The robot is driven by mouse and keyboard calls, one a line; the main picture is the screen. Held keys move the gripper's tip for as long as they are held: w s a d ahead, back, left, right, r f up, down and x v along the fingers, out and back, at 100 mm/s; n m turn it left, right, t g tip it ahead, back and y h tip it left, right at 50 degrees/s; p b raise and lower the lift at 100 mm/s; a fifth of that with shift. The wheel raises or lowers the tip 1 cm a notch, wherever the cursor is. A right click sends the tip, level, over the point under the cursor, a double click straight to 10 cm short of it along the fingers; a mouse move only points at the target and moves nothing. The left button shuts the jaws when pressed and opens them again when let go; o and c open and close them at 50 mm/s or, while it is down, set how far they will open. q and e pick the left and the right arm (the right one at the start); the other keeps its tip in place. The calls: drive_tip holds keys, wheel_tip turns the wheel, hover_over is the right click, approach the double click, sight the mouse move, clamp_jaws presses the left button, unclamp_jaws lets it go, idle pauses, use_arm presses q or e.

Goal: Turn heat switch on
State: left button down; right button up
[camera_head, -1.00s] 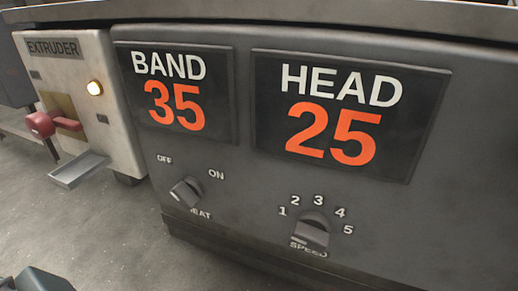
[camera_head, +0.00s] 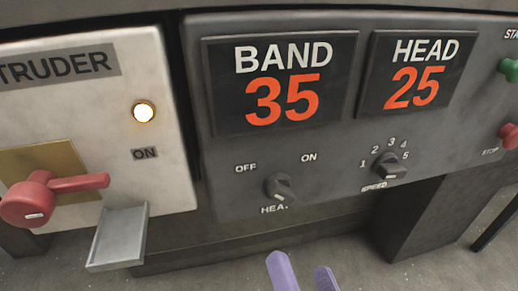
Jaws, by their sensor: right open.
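The heat switch (camera_head: 280,187) is a small dark rotary knob on the grey control panel (camera_head: 235,205), with OFF printed at its upper left, ON at its upper right and HEAT below. I cannot tell surely which label its ridge marks. My right gripper (camera_head: 305,276) shows as two purple fingertips at the bottom edge, below the knob. The fingers are apart, with nothing between them, and do not touch the knob. My left gripper is not in view.
A speed knob (camera_head: 390,167) sits right of the heat switch. Green (camera_head: 510,69) and red (camera_head: 509,135) buttons are at the right edge. At left, the extruder box (camera_head: 170,175) has a red lever (camera_head: 65,192) and a metal chute (camera_head: 118,240). The BAND display (camera_head: 340,55) reads 35.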

sight(285, 199)
drive_tip(key=x, duration=0.3)
drive_tip(key=b+x, duration=0.1)
drive_tip(key=x, duration=0.2)
drive_tip(key=d+b+x, duration=0.1)
drive_tip(key=x, duration=0.3)
drive_tip(key=shift+w, duration=0.15)
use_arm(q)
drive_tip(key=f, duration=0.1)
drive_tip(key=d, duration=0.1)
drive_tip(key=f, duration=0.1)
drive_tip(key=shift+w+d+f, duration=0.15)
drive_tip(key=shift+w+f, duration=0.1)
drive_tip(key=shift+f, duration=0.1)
use_arm(e)
drive_tip(key=shift+c, duration=0.4)
drive_tip(key=shift+c, duration=0.7)
clamp_jaws()
